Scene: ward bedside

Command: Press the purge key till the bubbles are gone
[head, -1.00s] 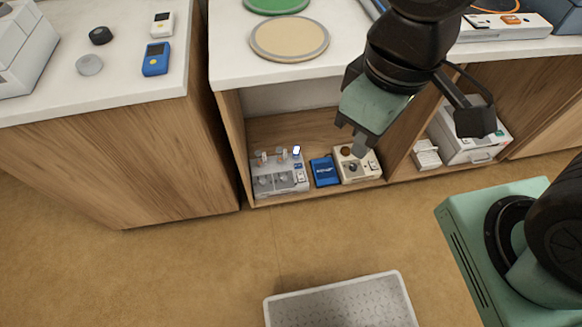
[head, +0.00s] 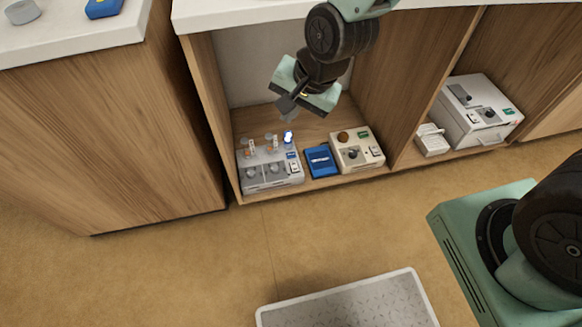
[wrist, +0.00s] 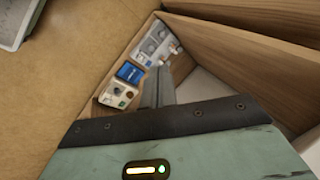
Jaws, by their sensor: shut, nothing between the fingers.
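A grey device (head: 268,168) with two round dials and small upright clear parts on top stands at the left of the low cubby; it also shows in the wrist view (wrist: 152,45). A small blue-white lit part (head: 288,136) stands at its right rear. The purge key and any bubbles are too small to make out. My gripper (head: 284,108) is shut and empty, inside the cubby opening, above and behind the devices and touching none of them. In the wrist view its shut fingers (wrist: 157,88) point toward the cubby.
A blue box (head: 321,161) and a cream device with a brown knob (head: 357,152) stand right of the grey device. The counter edge (head: 240,16) overhangs. A grey bin (head: 350,305) stands on the floor.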

